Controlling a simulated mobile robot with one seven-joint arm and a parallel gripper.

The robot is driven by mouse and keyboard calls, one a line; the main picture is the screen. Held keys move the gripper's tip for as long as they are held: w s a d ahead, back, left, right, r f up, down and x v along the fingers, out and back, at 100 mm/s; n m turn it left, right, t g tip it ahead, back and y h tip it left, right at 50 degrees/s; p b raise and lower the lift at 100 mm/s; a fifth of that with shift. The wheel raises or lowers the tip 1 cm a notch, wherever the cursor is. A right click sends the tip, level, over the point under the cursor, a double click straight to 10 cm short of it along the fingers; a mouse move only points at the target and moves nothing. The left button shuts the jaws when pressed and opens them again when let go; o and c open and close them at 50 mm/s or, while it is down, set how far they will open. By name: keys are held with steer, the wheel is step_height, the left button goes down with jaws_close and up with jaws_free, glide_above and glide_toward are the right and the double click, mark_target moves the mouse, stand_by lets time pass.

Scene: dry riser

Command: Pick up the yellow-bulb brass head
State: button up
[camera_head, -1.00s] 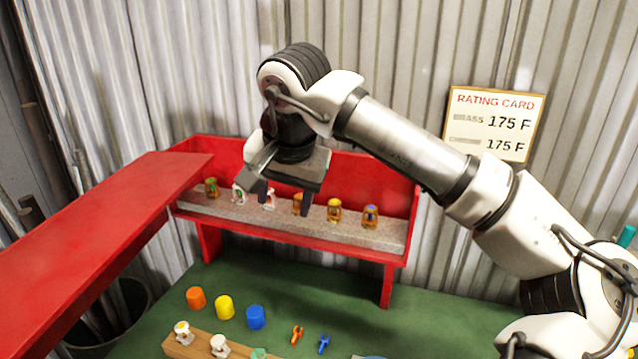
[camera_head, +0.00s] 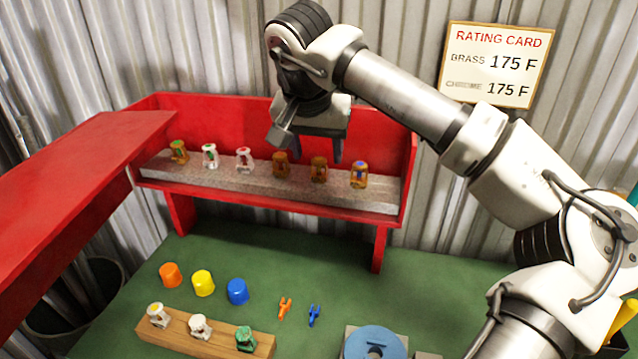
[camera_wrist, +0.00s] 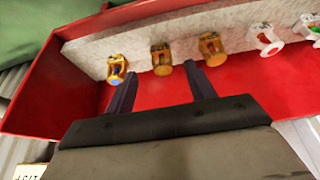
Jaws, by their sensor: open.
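Several sprinkler heads stand in a row on the grey strip of the red shelf. The fifth from the left, a brass head (camera_head: 319,168), looks like the yellow-bulb one, but its bulb is too small to be sure. It shows in the wrist view (camera_wrist: 161,58) between the fingers' lines. The brass head left of it (camera_head: 280,163) has an unclear bulb colour. The blue-bulb brass head (camera_head: 359,174) stands at the right end. My gripper (camera_head: 322,157) is open and empty, just above and behind the fifth head; its fingertips (camera_wrist: 158,70) point at it, apparently not touching.
A green-bulb brass head (camera_head: 178,151) and two chrome heads (camera_head: 210,155) (camera_head: 244,158) stand further left. The red shelf's back wall (camera_head: 225,115) is close behind my gripper. Coloured caps (camera_head: 203,283) and a wooden block (camera_head: 180,340) with heads lie on the green bench.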

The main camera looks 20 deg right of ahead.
mark_target(318, 159)
steer(key=b+x, duration=0.1)
steer(key=x, duration=0.1)
steer(key=b+x, duration=0.2)
steer(key=x, duration=0.1)
steer(key=shift+w+d+r, duration=0.1)
steer(key=shift+w+d, duration=0.05)
steer(key=shift+w, duration=0.3)
steer(key=shift+r, duration=0.1)
steer(key=shift+c, duration=0.2)
steer(key=c, duration=1.1)
steer(key=shift+c, duration=0.2)
step_height(318, 159, up, 28)
steer(key=p, duration=0.8)
steer(key=shift+s, duration=0.1)
